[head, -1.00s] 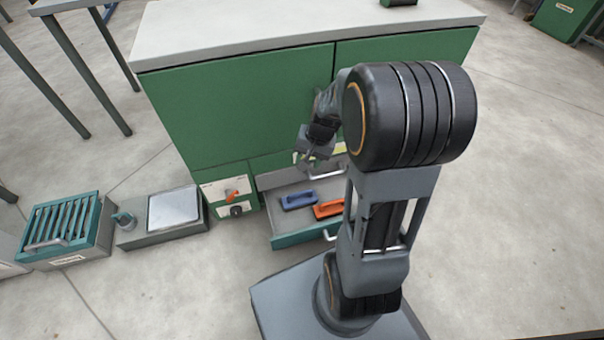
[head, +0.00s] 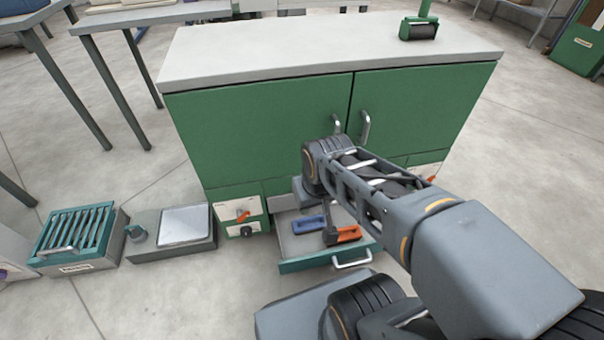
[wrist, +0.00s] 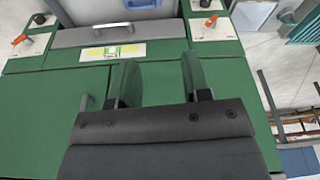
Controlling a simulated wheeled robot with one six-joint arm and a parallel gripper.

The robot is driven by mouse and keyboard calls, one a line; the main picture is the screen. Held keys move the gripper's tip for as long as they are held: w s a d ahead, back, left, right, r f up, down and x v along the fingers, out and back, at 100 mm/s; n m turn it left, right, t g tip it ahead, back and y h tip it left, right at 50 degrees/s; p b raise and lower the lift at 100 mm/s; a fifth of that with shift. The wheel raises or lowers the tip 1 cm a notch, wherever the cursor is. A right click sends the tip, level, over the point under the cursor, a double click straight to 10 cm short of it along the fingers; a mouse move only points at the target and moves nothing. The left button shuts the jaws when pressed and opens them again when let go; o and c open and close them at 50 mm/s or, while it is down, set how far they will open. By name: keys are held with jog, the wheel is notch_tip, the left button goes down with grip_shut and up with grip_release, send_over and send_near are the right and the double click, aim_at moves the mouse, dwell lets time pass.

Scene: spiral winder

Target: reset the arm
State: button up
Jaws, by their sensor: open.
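My gripper shows in the wrist view (wrist: 160,82) with its two green-faced fingers apart and nothing between them. It faces the green cabinet (wrist: 45,115), whose picture is upside down there. In the head view my arm reaches from the lower right toward the cabinet (head: 260,120), and its wrist hangs in front of the doors above the open drawer (head: 310,262). The fingers are mostly hidden there. A blue-handled piece (head: 308,224) and an orange-handled piece (head: 345,234) lie in the drawer; my wrist seems apart from both.
The cabinet top (head: 270,45) bears a dark green roller device (head: 420,28) at the right. Control panels with orange knobs (head: 242,214) flank the drawer. A scale-like box (head: 185,225) and a slatted green box (head: 75,235) stand on the floor at left. Floor between is clear.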

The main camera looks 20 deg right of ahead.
notch_tip(320, 180, up, 36)
jog(key=t+p, duration=0.1)
jog(key=p, duration=3.2)
jog(key=shift+s+a+f, duration=0.15)
jog(key=shift+f, duration=0.1)
